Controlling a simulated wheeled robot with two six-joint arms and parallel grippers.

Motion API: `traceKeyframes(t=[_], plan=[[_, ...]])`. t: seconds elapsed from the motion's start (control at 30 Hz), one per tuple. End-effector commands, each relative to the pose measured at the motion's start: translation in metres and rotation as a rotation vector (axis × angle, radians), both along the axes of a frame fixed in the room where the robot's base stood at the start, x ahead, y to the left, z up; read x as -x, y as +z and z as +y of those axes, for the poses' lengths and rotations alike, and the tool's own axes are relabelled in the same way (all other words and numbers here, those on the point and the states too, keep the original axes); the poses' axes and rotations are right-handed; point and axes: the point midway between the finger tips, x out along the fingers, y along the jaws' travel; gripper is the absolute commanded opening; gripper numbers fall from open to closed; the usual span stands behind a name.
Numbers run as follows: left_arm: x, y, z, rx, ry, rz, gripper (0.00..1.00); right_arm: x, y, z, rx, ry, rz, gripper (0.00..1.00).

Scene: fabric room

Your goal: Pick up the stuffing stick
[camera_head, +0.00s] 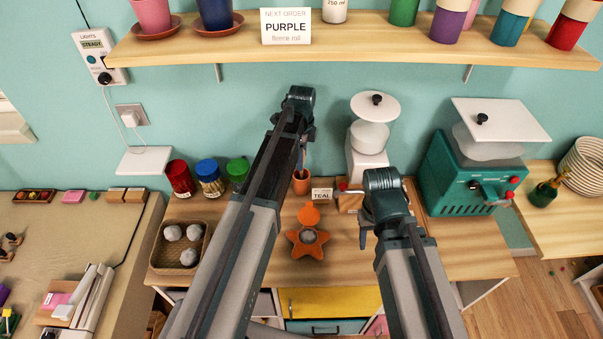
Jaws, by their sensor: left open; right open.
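A small terracotta cup (301,186) stands on the wooden worktop at the back, with something thin upright in it. This may be the stuffing stick, but it is too small and too covered to tell. My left arm reaches up from the lower left, and my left gripper (304,145) is above and close to the cup, open, mostly hidden by my own wrist. I cannot tell whether it touches the thin thing. My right gripper (364,238) is open and low over the worktop, right of an orange star-shaped piece (308,243) with grey filling.
A basket (156,262) of grey stuffing balls and several lidded jars (209,178) stand left of my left arm. A TEAL label (322,195) is beside the cup. A white-lidded machine (366,150) and a teal machine (462,172) stand at the right. A shelf (370,52) runs above.

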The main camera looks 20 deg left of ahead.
Motion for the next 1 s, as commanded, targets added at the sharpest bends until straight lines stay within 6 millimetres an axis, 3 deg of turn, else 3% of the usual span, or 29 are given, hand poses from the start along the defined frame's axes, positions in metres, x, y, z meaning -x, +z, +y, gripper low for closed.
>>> traceKeyframes(t=[0.03,0.1,0.4,0.77,1.0], plan=[[0.0002,-0.0135,0.0001,0.000,0.000,0.000,0.65,0.0000,-0.0135,0.0000,0.000,0.000,0.000,0.50],[0.0002,-0.0190,0.0001,0.000,0.000,0.000,0.65,0.0000,-0.0190,0.0000,0.000,0.000,0.000,0.50],[0.0002,-0.0189,0.0003,0.000,0.000,0.000,0.65,0.0000,-0.0189,0.0000,0.000,0.000,0.000,0.50],[0.0002,-0.0189,0.0003,0.000,0.000,0.000,0.00,0.0000,-0.0189,0.0000,0.000,0.000,0.000,0.50],[0.0002,-0.0189,0.0003,0.000,0.000,0.000,0.00,0.0000,-0.0189,0.0000,0.000,0.000,0.000,0.50]])
